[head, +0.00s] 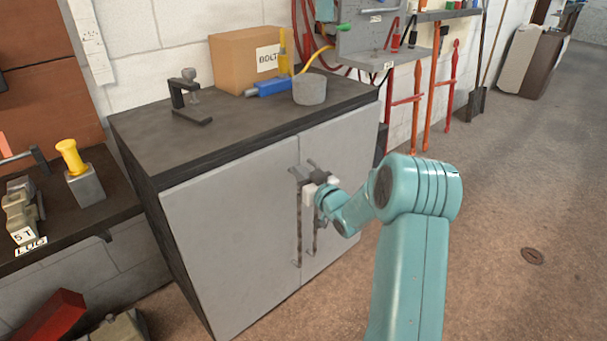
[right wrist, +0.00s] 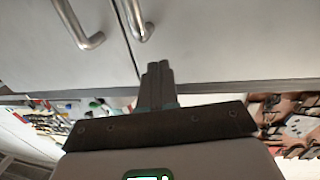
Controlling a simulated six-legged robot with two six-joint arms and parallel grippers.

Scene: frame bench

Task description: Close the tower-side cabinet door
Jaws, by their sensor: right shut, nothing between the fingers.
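The grey cabinet has a left door (head: 228,235) and a right door (head: 345,150), each with a vertical bar handle near the middle seam. Both doors look flush or nearly so in the head view; a small gap cannot be ruled out. I cannot tell which is the tower-side door. My right gripper (head: 316,176) is shut and empty, in front of the doors near the handle tops. In the right wrist view its fingers (right wrist: 158,68) lie together before the pale door face, close to the seam; contact is unclear. Handles (right wrist: 82,28) show there too. My left gripper is out of view.
On the cabinet's dark top (head: 240,125) are a cardboard box (head: 240,62), a dark clamp (head: 188,95), a blue tool (head: 268,88) and a grey cylinder (head: 309,89). A bench (head: 110,205) stands at left. The floor (head: 510,230) at right is largely clear.

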